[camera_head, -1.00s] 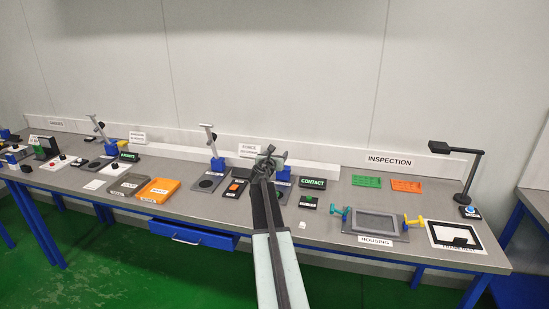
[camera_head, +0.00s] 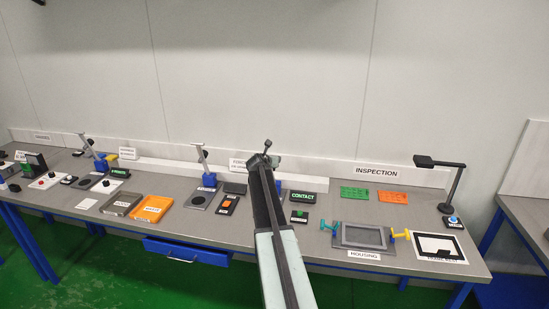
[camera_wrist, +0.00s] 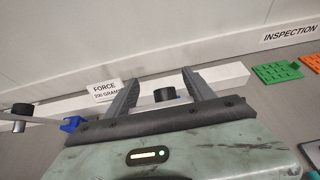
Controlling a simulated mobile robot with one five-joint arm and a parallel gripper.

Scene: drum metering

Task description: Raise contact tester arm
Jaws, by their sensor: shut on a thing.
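My gripper (camera_head: 265,161) is above the bench, just left of the green CONTACT sign (camera_head: 303,197). In the wrist view its two fingers (camera_wrist: 162,92) stand on either side of a short dark knob (camera_wrist: 164,95). A dark knob also rises above the gripper in the head view (camera_head: 268,143); it appears to be the end of the contact tester arm. The gripper is shut on that arm. The rest of the arm and its base are mostly hidden behind my gripper and arm.
A neighbouring tester with a raised pale arm (camera_head: 199,152) stands to the left, by the FORCE sign (camera_wrist: 104,91). A grey housing fixture (camera_head: 363,236) and a dark lamp (camera_head: 452,178) are to the right. Orange (camera_head: 153,208) and grey trays (camera_head: 122,202) lie left of centre.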

